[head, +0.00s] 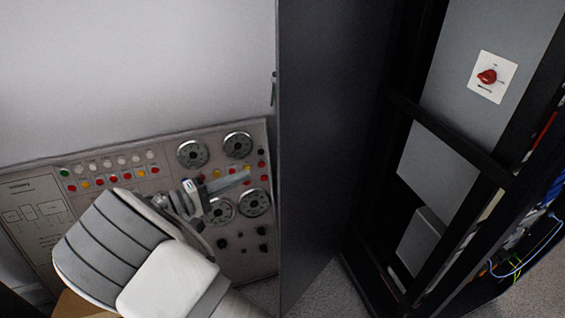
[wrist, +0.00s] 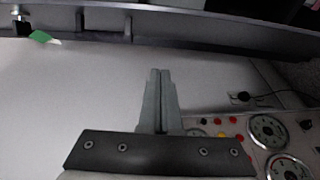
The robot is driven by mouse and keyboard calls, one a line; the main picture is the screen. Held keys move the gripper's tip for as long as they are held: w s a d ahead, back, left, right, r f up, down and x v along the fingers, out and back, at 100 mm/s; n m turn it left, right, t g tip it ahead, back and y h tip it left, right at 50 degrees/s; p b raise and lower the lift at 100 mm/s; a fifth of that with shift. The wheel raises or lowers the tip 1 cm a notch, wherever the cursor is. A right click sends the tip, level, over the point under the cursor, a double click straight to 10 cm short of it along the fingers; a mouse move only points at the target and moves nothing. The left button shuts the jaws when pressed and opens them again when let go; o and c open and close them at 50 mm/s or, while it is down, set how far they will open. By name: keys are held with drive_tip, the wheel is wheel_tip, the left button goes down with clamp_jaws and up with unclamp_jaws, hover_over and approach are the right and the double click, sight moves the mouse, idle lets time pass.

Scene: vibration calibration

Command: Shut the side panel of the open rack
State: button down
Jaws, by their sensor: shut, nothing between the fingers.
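The open rack (head: 490,150) stands at the right in the head view, its dark frame and grey inner plates exposed. Its side panel (head: 325,140) is a tall dark sheet standing swung out to the left of the opening. A small latch with a green part (head: 273,88) is on its left edge. My gripper (head: 247,178) is left of that edge, its fingers pointing toward it, with a small gap seeming to remain. In the wrist view the fingers (wrist: 160,75) are pressed together and empty. A grey panel edge (wrist: 220,32) crosses the top there. Contact is not visible.
A control console (head: 100,170) with dials, lamps and buttons stands behind my arm, close to the gripper. A pale wall (head: 130,70) fills the upper left. A red switch (head: 487,77) is on the rack's inner plate. Loose cables (head: 525,255) hang at the lower right.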

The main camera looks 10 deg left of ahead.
sight(286, 171)
drive_tip(key=shift+w+d+b, duration=0.35)
drive_tip(key=shift+w+d, duration=0.4)
drive_tip(key=shift+d, duration=1)
drive_tip(key=shift+w+d+b, duration=0.35)
drive_tip(key=shift+w+d, duration=0.35)
drive_tip(key=shift+d, duration=1.1)
drive_tip(key=shift+w+d+b, duration=0.35)
drive_tip(key=shift+w+d, duration=0.4)
drive_tip(key=shift+d, duration=1)
drive_tip(key=shift+d, duration=0.1)
